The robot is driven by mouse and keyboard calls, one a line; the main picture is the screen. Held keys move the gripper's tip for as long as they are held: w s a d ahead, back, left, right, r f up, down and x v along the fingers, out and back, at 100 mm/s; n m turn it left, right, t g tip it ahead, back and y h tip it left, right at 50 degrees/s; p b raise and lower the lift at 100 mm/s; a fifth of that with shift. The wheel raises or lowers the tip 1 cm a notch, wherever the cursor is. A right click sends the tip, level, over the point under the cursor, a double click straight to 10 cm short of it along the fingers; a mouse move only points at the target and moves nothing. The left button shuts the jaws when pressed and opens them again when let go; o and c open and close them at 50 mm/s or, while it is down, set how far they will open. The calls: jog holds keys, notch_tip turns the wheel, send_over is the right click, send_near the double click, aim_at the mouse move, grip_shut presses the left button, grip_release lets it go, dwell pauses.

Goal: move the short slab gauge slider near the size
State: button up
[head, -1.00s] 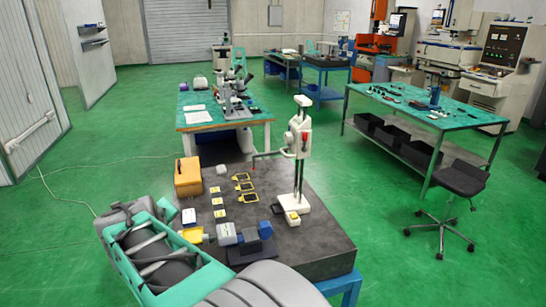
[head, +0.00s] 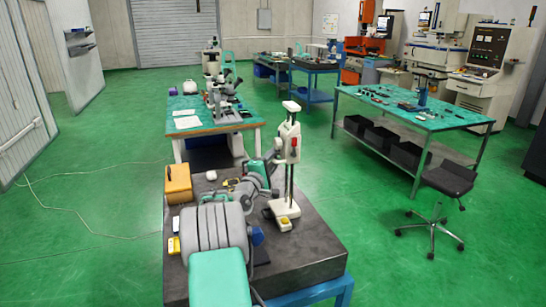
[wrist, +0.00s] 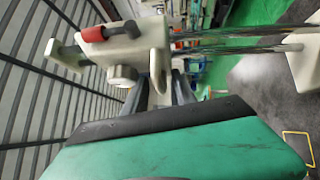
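The height gauge stands upright on the dark slab, with a white base (head: 291,217), two metal rods and a white top. Its white slider (head: 289,145), with a red knob, sits high on the rods in the head view. In the wrist view the slider (wrist: 152,50) is close ahead, with its red knob at the left and the chrome rods running right to the white base (wrist: 304,55). My gripper (wrist: 170,92) points at the slider from very near. Its fingertips are partly hidden, so I cannot tell their gap or contact.
The dark slab (head: 312,258) carries an orange box (head: 178,184) at its back left. My arm hides much of the slab's middle. A black stool (head: 446,180) and a green-topped bench (head: 432,116) stand to the right, across clear green floor.

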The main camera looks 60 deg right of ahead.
grip_shut()
dwell(0.3)
dwell(1.1)
